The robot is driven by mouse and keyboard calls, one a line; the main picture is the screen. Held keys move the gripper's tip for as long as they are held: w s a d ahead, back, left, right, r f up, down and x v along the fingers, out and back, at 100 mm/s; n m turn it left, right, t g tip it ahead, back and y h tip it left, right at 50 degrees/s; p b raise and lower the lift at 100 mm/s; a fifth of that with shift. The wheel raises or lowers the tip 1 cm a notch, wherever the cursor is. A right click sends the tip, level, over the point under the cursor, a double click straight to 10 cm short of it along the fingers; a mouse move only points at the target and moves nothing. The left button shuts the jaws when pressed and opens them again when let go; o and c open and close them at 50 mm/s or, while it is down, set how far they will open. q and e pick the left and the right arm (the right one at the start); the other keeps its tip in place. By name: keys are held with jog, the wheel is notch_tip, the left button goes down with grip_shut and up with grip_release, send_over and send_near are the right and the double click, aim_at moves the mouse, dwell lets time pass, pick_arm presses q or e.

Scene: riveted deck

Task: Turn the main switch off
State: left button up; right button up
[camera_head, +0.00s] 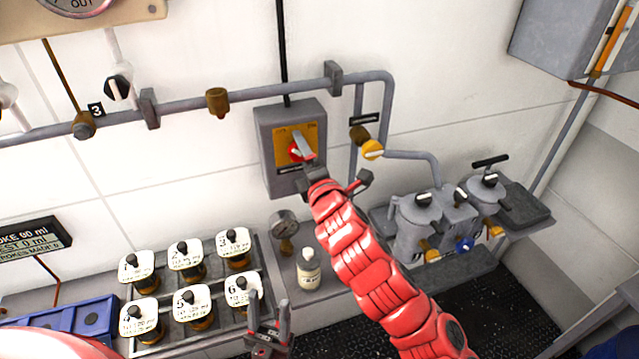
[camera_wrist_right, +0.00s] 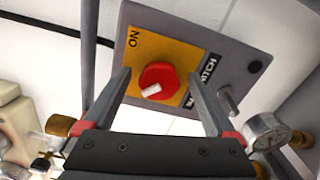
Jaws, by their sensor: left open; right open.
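The main switch is a grey wall box (camera_head: 265,150) with a yellow plate and a red rotary knob (camera_head: 295,152) that has a pale handle. In the right wrist view the red knob (camera_wrist_right: 158,76) shows between the two fingers, with its pale handle slanted toward the lower left. An ON label (camera_wrist_right: 133,38) is on the yellow plate. My right gripper (camera_head: 337,178) is open just below and in front of the box, apparently apart from the knob. My left gripper (camera_head: 269,308) is open and empty, low down near the numbered jars.
Several numbered jars (camera_head: 186,258) stand in a rack at the lower left. A small bottle (camera_head: 308,270) and a gauge (camera_head: 284,225) are below the switch. A pipe (camera_head: 190,105) runs along the wall. Grey canisters (camera_head: 412,222) stand at the right.

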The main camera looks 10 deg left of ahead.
jog(key=p+v, duration=1)
jog(key=v, duration=0.6)
jog(key=shift+s+d, duration=0.15)
jog(key=shift+s, duration=0.2)
jog(key=shift+f, duration=0.1)
